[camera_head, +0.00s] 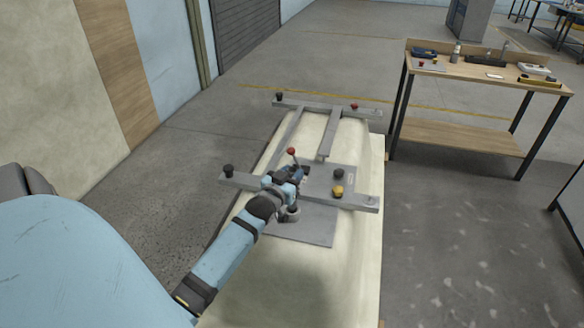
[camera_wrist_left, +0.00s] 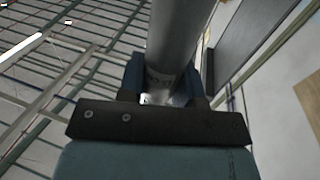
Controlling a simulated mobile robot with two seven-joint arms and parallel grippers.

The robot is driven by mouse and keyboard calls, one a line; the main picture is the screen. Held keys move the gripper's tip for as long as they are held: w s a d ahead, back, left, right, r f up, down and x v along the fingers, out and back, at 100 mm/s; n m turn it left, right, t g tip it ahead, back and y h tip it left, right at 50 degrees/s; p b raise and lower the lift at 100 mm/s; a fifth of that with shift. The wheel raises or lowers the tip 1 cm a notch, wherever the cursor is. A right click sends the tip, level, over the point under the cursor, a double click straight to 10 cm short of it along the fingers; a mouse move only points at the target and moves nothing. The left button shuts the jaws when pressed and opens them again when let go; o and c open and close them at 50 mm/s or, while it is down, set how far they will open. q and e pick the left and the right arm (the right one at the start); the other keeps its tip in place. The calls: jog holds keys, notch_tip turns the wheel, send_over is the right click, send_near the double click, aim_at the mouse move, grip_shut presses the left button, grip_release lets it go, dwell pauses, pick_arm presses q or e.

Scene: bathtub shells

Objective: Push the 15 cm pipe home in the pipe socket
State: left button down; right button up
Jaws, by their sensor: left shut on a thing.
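My left gripper (camera_head: 298,174) is over the grey plate on the tub shell. In the left wrist view the gripper (camera_wrist_left: 172,82) is shut on a grey metal pipe (camera_wrist_left: 178,38), with a dark blue finger on each side. The pipe runs up and out of the top of that view. In the head view the gripper and arm hide most or all of the pipe. A short grey cylinder (camera_head: 292,214) shows beside my wrist on the plate; I cannot tell whether it is the pipe socket. Whether the pipe is seated cannot be seen. My right gripper is not in view.
The cream tub shell (camera_head: 345,285) carries a grey plate (camera_head: 310,237) and a frame of grey bars (camera_head: 358,200). Black, red and yellow knobs stand up from the bars. A workbench (camera_head: 480,75) with tools stands at the back right. Open floor lies to the right.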

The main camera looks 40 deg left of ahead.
pick_arm(q)
jog(key=shift+p, duration=0.8)
dwell(1.3)
jog(key=shift+f+b, duration=1.2)
jog(key=shift+f, duration=1.2)
jog(key=c, duration=0.7)
grip_release()
jog(key=b+v, duration=0.1)
jog(key=v, duration=1.3)
